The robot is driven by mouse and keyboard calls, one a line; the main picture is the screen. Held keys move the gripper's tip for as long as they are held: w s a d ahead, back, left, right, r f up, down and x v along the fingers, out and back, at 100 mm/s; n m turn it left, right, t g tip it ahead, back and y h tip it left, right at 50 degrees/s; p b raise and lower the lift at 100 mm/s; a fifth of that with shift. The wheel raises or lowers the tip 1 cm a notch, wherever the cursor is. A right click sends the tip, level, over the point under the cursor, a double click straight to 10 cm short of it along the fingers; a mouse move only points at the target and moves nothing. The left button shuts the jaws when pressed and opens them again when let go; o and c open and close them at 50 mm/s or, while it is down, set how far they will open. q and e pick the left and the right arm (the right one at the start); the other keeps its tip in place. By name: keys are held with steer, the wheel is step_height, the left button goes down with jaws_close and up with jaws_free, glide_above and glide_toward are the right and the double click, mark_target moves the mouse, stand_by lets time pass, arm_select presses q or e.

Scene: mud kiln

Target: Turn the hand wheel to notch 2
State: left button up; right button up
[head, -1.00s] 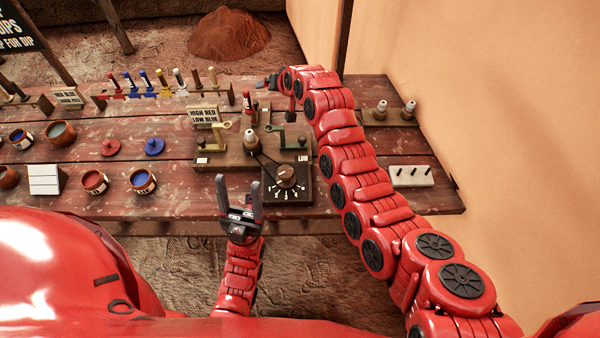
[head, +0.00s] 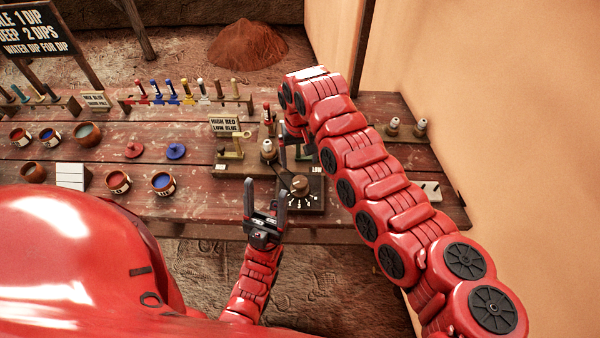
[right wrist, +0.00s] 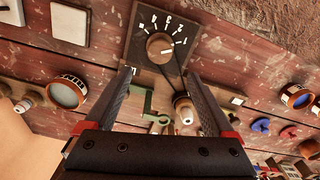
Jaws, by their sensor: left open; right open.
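The hand wheel is a brown round knob (head: 300,186) on a dark square plate with white numbers, near the table's front edge. It also shows in the right wrist view (right wrist: 159,46), with a thin dark bar running from it. I cannot read for certain which notch it points to. My right gripper (right wrist: 161,84) is open and empty, pointing toward the plate, its fingertips short of the knob in the picture; in the head view my right arm hides part of it. My left gripper (head: 266,188) is open and empty, low in front of the plate's left side.
A white-topped bulb post (head: 268,150) and a green bracket (right wrist: 156,104) stand close behind the wheel. Paint pots (head: 162,183) line the table's left. A wall (head: 480,90) bounds the right.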

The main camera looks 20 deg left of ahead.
mark_target(299, 180)
step_height(299, 180, down, 8)
steer(key=shift+f+p, duration=0.25)
steer(key=shift+p, duration=0.15)
steer(key=shift+f, duration=0.5)
steer(key=shift+c, duration=0.3)
steer(key=c, duration=1.3)
steer(key=shift+f+n+b, duration=0.2)
steer(key=shift+n+b, duration=0.8)
steer(key=shift+n, duration=0.1)
steer(key=shift+s+r+n+b, duration=0.1)
steer(key=shift+n+b, duration=1.45)
steer(key=shift+n, duration=0.25)
steer(key=o, duration=1.4)
steer(key=shift+c, duration=0.2)
